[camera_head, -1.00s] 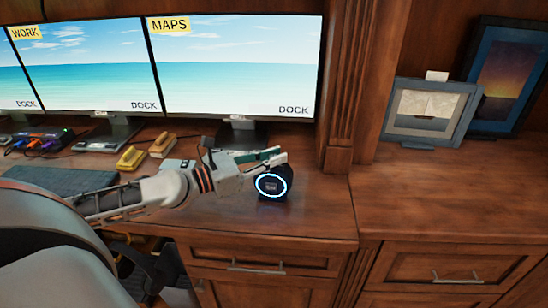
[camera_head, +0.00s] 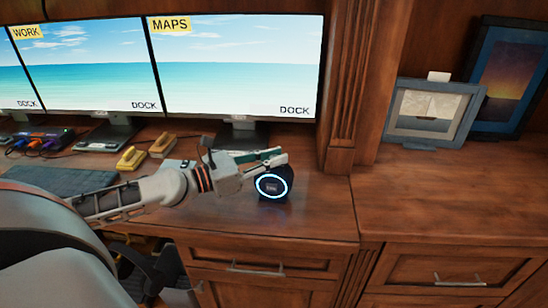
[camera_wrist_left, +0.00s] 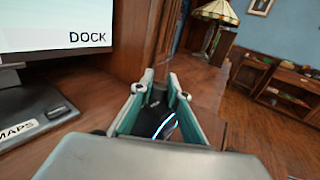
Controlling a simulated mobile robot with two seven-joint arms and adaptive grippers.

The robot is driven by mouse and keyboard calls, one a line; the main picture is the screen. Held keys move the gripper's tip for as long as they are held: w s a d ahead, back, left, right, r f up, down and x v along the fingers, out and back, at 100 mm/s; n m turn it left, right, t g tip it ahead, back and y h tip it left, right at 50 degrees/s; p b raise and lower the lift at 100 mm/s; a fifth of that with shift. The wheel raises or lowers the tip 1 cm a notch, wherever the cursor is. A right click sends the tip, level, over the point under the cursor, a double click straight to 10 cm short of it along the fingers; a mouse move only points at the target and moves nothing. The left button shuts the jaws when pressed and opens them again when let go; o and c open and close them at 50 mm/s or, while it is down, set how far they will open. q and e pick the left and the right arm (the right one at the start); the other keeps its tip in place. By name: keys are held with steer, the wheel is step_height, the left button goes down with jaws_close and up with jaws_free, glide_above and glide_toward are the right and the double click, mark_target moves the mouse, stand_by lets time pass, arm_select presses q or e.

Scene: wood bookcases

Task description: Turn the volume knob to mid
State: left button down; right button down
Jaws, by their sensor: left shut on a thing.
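The round dark device with a glowing blue-white ring (camera_head: 271,186) stands on the desk near its front right, its lit face toward the head camera. My left gripper (camera_head: 274,158) reaches in from the left at the top of this device. In the left wrist view my left gripper (camera_wrist_left: 155,95) has its two fingers on either side of a dark part of the device (camera_wrist_left: 157,112), with a bit of the lit ring showing between them. The fingers are shut on it. The volume knob cannot be told apart from the device's body. My right gripper is not in view.
Monitors (camera_head: 235,70) stand behind the device, the MAPS one closest. A keyboard (camera_head: 60,181) and yellow blocks (camera_head: 132,158) lie to the left. A wooden pillar (camera_head: 345,90) rises behind right. Picture frames (camera_head: 430,112) stand on the right counter, whose front is clear.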

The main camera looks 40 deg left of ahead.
arm_select(q)
steer(key=c, duration=1.9)
jaws_free()
steer(key=shift+s+a, duration=0.2)
steer(key=shift+s, duration=0.3)
steer(key=v, duration=1.1)
steer(key=shift+a+r, duration=0.1)
steer(key=shift+w, duration=0.1)
